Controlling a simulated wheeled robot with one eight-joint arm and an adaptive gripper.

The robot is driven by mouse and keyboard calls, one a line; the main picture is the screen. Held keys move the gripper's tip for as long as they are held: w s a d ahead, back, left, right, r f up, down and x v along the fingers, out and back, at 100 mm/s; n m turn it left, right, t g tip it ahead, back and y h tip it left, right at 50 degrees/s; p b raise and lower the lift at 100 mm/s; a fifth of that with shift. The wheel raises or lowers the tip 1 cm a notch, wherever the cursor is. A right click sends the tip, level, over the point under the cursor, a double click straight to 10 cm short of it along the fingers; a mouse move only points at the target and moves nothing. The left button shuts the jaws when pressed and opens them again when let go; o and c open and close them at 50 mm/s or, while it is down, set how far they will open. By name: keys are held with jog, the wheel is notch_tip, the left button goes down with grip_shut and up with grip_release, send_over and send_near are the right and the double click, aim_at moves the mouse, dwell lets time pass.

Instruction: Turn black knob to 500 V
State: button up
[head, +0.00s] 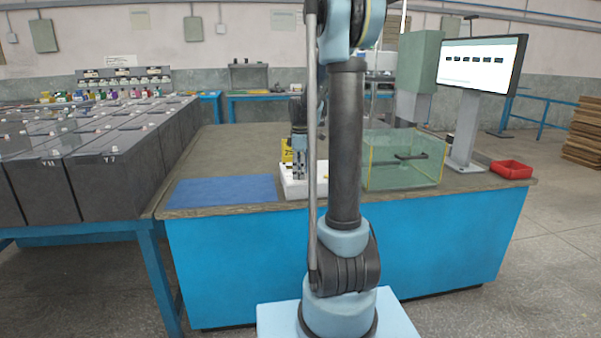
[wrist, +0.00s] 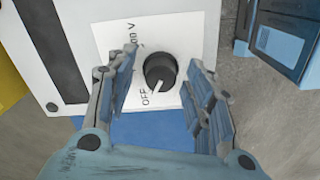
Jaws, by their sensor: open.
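In the wrist view, the black knob (wrist: 160,70) sits on a white label panel on the white device (wrist: 205,20). Its white pointer mark points down-left, towards the printed word OFF. Another marking ending in "V" is partly hidden behind the left finger. My gripper (wrist: 162,66) is open, with one finger on each side of the knob and gaps visible between them. In the head view, my gripper (head: 299,165) is low over the white device (head: 296,190), partly behind my arm; the knob cannot be made out there.
A blue mat (head: 222,191) lies left of the device on the workbench (head: 215,150). A glass box (head: 404,170), a monitor (head: 482,65) and a red tray (head: 511,169) stand to the right. Grey battery rows (head: 110,160) stand at the left. A yellow object (head: 287,152) is beside the gripper.

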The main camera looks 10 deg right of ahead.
jog(key=c, duration=1.1)
